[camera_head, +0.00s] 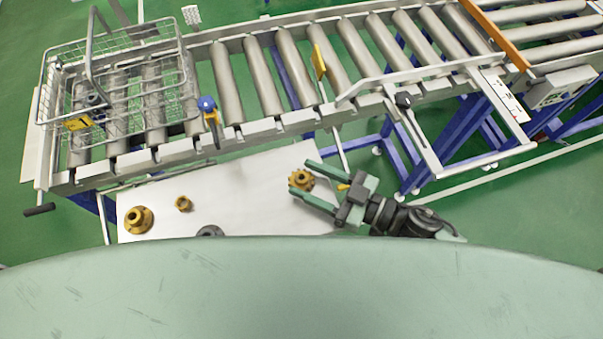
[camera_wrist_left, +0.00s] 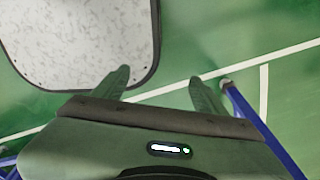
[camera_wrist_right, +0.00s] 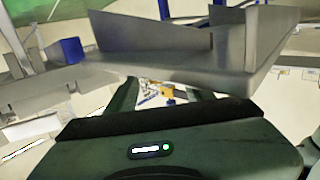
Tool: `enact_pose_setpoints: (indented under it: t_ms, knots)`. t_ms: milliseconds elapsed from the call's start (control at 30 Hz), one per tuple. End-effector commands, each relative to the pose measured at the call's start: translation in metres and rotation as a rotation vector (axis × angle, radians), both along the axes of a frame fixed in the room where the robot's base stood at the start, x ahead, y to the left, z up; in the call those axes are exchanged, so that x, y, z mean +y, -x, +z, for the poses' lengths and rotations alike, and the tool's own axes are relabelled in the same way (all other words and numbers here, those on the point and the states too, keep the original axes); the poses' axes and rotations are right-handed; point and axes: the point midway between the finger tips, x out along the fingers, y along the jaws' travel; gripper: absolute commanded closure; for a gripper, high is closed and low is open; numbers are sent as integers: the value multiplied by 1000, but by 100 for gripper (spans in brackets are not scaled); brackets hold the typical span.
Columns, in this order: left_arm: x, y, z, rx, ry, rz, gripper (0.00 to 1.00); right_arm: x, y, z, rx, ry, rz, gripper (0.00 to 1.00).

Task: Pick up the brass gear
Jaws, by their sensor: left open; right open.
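The brass gear (camera_head: 301,180), toothed around its edge, is by the right end of the white table (camera_head: 240,185) in the head view. My right gripper (camera_head: 300,177) is open, with its two green fingers on either side of the gear in that view; I cannot tell the height gap or any contact. In the right wrist view its fingers (camera_wrist_right: 165,95) are partly hidden, and a small yellow thing (camera_wrist_right: 167,91) shows between them, too small to identify. My left gripper (camera_wrist_left: 160,78) is open and empty above green floor in the left wrist view; the head view does not show it.
A flanged brass part (camera_head: 138,220), a small brass ring (camera_head: 183,203) and a partly hidden dark part (camera_head: 210,232) are on the table's left. A roller conveyor (camera_head: 235,80) with a wire basket (camera_head: 160,75) runs behind. A grey metal structure (camera_wrist_right: 190,50) crosses the right wrist view.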

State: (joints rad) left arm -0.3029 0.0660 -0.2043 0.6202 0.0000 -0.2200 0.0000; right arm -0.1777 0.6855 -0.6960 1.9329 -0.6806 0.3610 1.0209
Motion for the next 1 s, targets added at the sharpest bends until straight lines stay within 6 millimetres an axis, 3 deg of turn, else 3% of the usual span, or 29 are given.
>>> enact_pose_setpoints:
  t_ms: [133,400,567,600,1000]
  knots:
    - [4,0,7,0,-4,-2,28,15,-8,1,0,-1,-1,48]
    - [15,-1,6,-2,-17,0,28,16,-9,-2,0,2,0,51]
    - [15,-2,6,-2,-17,0,28,16,-9,-2,0,1,0,95]
    - [15,-2,6,-3,-17,0,28,16,-9,-2,0,1,0,100]
    - [13,-3,7,-3,-16,0,28,17,-9,3,-3,0,1,100]
